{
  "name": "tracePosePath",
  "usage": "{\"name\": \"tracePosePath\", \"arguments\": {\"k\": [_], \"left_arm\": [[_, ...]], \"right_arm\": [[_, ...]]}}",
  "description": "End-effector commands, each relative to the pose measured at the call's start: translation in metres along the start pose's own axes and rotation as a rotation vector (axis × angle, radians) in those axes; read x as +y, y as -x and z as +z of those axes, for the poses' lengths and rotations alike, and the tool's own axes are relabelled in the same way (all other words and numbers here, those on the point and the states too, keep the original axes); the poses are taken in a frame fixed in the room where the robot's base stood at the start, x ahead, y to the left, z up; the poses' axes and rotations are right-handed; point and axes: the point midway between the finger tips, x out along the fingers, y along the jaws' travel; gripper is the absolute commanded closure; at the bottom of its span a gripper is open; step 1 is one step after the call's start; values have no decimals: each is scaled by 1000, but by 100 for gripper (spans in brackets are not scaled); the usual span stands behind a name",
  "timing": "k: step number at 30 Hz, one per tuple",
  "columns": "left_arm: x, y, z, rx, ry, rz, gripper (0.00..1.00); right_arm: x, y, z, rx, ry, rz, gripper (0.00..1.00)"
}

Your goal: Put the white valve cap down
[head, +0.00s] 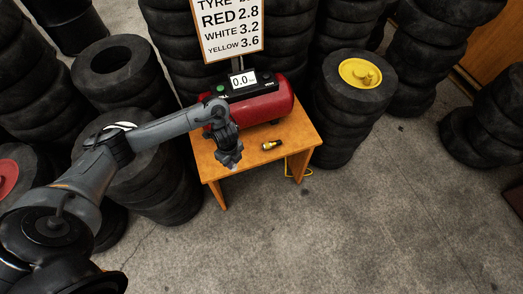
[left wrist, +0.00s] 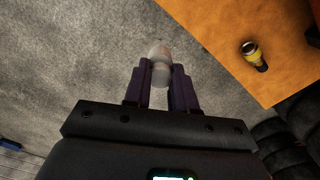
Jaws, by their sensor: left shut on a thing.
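My left gripper (head: 231,163) is over the left part of the wooden table's front edge in the head view. In the left wrist view its dark fingers (left wrist: 160,88) are shut on the white valve cap (left wrist: 159,54), a small pale rounded piece that sticks out past the fingertips. In that view the cap shows against the grey floor, beside the table edge. In the head view the cap is too small to make out clearly at the gripper's tip. My right gripper is in neither view.
The small wooden table (head: 262,168) holds a red compressor (head: 262,105) with a 0.0 display, and a black and yellow piece (head: 271,145). The black and yellow piece also shows in the left wrist view (left wrist: 254,55). Tyre stacks (head: 350,120) stand around; one bears a yellow wheel (head: 360,73).

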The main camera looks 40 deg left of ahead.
Motion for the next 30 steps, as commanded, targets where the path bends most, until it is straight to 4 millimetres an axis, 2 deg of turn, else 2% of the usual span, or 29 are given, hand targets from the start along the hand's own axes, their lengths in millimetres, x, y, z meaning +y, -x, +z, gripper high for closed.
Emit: {"name": "tracePosePath", "arguments": {"k": [7,11,18,24,30], "left_arm": [[9,-10,1,0,1,-1,100],[10,-21,13,-1,3,0,100],[6,-51,58,-1,5,1,100],[2,-69,95,-2,4,0,100],[0,-79,113,0,0,-1,100]], "right_arm": [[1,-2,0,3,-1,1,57],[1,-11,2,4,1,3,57],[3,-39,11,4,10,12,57],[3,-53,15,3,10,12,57],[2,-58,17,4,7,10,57]]}}
